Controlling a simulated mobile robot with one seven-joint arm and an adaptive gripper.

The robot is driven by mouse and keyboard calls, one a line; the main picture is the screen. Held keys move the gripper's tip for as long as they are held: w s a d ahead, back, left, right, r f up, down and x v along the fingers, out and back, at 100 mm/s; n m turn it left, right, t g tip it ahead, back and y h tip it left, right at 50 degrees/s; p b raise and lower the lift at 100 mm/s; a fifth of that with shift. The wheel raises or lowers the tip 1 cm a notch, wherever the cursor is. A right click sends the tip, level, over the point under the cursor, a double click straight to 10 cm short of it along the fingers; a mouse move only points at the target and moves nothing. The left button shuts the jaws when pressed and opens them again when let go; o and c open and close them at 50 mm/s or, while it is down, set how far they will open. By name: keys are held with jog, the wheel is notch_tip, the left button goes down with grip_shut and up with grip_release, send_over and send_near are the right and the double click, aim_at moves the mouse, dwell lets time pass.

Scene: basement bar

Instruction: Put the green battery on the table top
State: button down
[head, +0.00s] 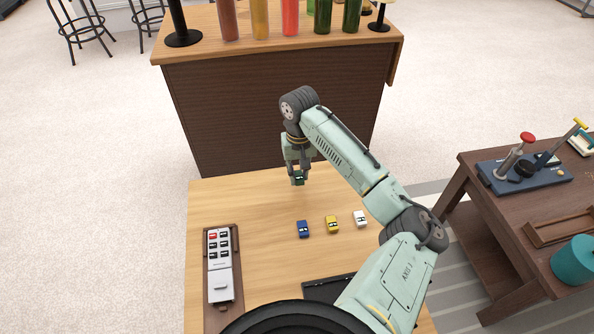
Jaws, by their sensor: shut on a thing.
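My gripper (298,181) is shut on a small dark green thing, which I take to be the green battery (298,179). The fingers cover part of it, and it is too small to make out fully. The gripper is over the far part of the light wood table top (240,205). I cannot tell whether the battery touches the wood or hangs just above it. A blue (303,229), a yellow (333,224) and a white (360,218) small block of similar size lie in a row on the table, nearer to me than the gripper.
A tray with a white panel (219,286) lies at the table's left edge. A black flat tray (331,287) is near the front. A bar counter with several bottles (290,15) stands behind. A dark side table (500,220) is at right. The table's left middle is clear.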

aim_at(298, 174)
jog(key=w, duration=0.2)
jog(key=shift+w+a+f, duration=0.1)
jog(key=shift+w+f, duration=0.1)
jog(key=shift+w, duration=0.2)
jog(key=shift+f+p, duration=0.6)
jog(key=shift+f, duration=1.1)
jog(key=shift+f, duration=0.15)
jog(key=c, duration=1.4)
grip_release()
notch_tip(298, 174, up, 12)
jog(key=b, duration=0.2)
jog(key=shift+r, duration=0.2)
